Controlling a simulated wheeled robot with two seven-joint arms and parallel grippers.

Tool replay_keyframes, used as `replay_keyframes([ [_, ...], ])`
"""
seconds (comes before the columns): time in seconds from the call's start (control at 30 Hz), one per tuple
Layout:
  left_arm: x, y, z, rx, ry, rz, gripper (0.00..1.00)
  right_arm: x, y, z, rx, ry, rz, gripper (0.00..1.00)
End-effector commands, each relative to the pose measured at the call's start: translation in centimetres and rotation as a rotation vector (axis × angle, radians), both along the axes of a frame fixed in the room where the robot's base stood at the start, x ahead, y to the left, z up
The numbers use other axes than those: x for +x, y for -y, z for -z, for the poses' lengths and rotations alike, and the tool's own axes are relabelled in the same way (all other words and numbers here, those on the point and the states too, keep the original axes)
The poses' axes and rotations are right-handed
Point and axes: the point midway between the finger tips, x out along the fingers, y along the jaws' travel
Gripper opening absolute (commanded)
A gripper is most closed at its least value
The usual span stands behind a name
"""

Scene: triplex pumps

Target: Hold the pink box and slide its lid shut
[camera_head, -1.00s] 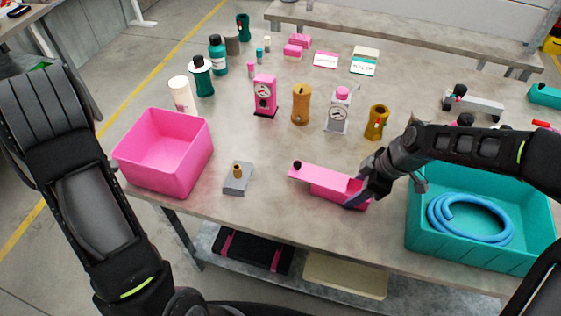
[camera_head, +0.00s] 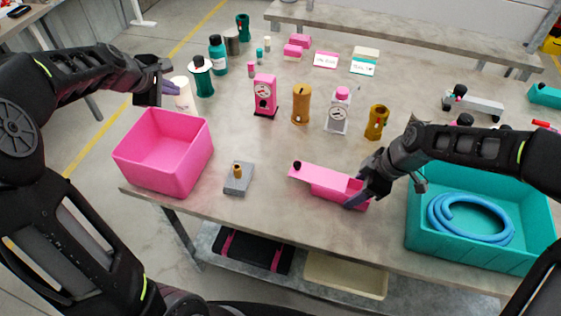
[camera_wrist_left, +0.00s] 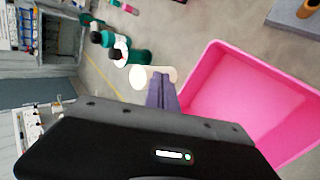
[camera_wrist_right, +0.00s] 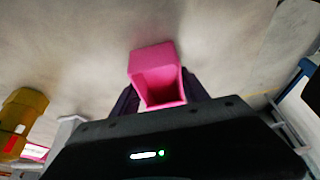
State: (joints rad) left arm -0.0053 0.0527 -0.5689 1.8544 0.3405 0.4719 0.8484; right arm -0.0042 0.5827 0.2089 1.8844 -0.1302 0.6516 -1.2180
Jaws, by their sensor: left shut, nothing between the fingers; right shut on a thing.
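The small pink box (camera_head: 328,187) lies on the table near its front edge. Its lid (camera_head: 305,172), with a black knob, sticks out to the left, and the right end of the box is open. My right gripper (camera_head: 359,194) is shut on the right end of the box. In the right wrist view the open box (camera_wrist_right: 158,78) sits between the fingers. My left gripper (camera_head: 167,92) is shut and empty, raised at the left above the large pink bin, near a white bottle. Its closed fingers show in the left wrist view (camera_wrist_left: 162,88).
A large pink bin (camera_head: 190,178) stands at the left table edge. A grey block with a brass peg (camera_head: 238,178) lies between it and the box. A teal bin (camera_head: 470,258) with a blue hose stands right. Several pumps and bottles stand behind; the table just behind the box is clear.

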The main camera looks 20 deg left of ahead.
Motion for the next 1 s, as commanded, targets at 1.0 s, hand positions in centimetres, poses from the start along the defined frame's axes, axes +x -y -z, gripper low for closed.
replay_keyframes([
  [1.0,-6.8,22.5,6.7,-1.076,-0.267,0.254,0.0,0.0,0.0,0.0,0.0,0.001,0.0,0.0],
])
